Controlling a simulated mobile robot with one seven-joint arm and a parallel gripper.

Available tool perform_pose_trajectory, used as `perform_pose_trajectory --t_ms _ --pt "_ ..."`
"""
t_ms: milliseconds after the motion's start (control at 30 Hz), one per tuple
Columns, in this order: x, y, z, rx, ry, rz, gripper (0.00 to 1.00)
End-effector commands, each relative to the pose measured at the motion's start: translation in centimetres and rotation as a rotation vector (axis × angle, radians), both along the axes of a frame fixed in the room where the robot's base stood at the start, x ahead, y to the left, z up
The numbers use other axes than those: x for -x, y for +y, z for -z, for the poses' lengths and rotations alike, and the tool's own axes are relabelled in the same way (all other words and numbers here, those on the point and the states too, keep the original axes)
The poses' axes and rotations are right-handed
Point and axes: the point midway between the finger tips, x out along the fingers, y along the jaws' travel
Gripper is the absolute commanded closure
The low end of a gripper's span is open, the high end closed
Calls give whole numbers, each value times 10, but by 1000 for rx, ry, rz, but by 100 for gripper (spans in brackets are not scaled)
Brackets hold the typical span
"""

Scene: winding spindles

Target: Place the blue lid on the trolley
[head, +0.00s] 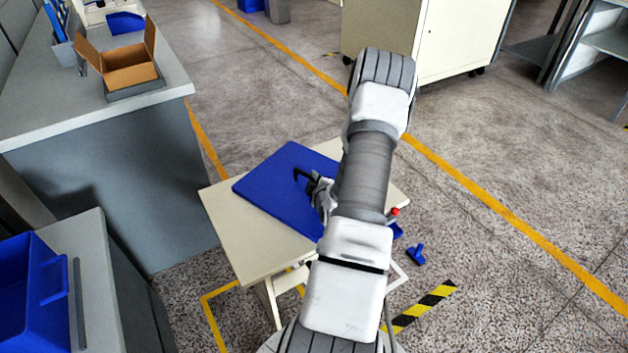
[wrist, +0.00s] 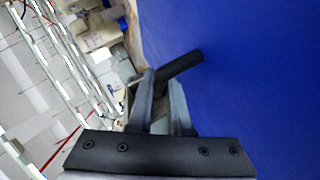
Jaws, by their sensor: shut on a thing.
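The blue lid (head: 275,182) is a flat blue panel with a black handle (head: 301,174). It is over the cream top of the trolley (head: 232,232), turned at an angle to it. My arm hides its right part. I cannot tell whether it rests on the top or hangs just above. My gripper (head: 318,187) is at the handle, partly hidden by my arm. In the wrist view the gripper (wrist: 161,88) is shut on the black handle (wrist: 182,65), with the lid's blue face (wrist: 255,75) filling the right side.
A grey counter (head: 165,78) with an open cardboard box (head: 130,72) stands at the left. A blue bin (head: 30,290) is at the lower left. A cream cabinet (head: 455,35) stands at the back.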

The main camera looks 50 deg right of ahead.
Motion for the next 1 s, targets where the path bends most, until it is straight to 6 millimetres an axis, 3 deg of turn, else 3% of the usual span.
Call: perform_pose_trajectory --t_ms 267,300,433,833,1000 --pt "0 0 2 2 -1 0 100" --pt "0 0 1 0 0 0 76" --pt "0 0 1 0 0 0 53" --pt "1 0 -4 0 0 0 53" --pt "21 15 -14 -1 2 0 53"
